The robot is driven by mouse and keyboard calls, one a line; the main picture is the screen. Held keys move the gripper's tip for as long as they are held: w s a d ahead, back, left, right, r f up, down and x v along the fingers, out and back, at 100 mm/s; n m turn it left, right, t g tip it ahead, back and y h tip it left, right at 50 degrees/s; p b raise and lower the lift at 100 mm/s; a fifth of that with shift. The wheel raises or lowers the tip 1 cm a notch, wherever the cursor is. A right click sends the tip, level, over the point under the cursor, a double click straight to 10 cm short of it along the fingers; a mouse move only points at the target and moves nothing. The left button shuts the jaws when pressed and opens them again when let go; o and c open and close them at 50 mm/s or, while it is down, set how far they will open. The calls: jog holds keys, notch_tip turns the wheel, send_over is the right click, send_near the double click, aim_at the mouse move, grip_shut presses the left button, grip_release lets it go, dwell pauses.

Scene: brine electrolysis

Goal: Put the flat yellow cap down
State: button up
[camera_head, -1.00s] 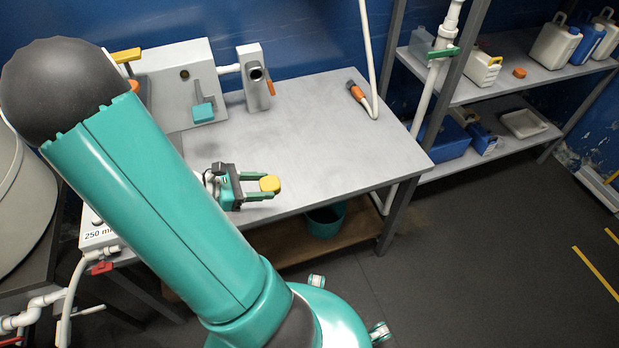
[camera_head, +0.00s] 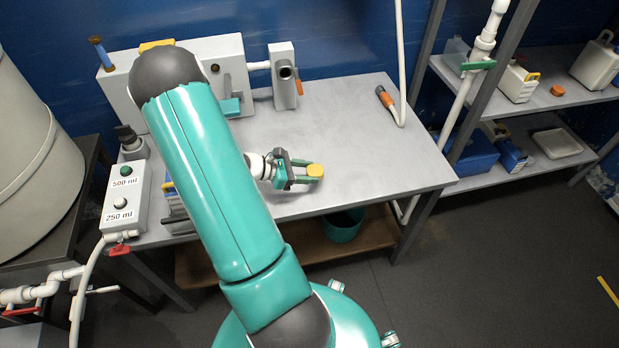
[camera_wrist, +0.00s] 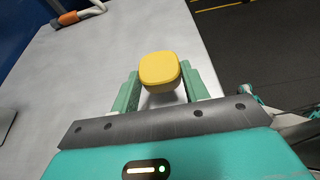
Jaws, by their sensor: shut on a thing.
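The flat yellow cap (camera_head: 315,170) is between the two fingertips of my gripper (camera_head: 305,171), over the front part of the grey table (camera_head: 350,135). In the wrist view the yellow cap (camera_wrist: 160,68) shows as a rounded square held between the green fingers of my gripper (camera_wrist: 160,88). The gripper is shut on it. The cap seems to be held above the tabletop, but the exact gap cannot be told. The cap's underside is hidden.
An orange-tipped hose (camera_head: 386,98) lies at the table's back right. A white panel (camera_head: 205,55) and a block with a pipe opening (camera_head: 284,75) stand at the back. A box with buttons (camera_head: 122,195) sits at the left. The table's middle and right are clear.

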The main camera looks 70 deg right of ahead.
jog(key=shift+s+d+f, duration=0.15)
jog(key=shift+d+f, duration=0.4)
jog(key=shift+f, duration=0.1)
jog(key=shift+d+f, duration=0.2)
jog(key=shift+f, duration=1.55)
jog(key=o, duration=1)
jog(key=shift+f, duration=0.1)
jog(key=shift+c, duration=0.2)
jog(key=shift+r, duration=0.2)
jog(key=v, duration=0.7)
jog(key=shift+a, duration=0.15)
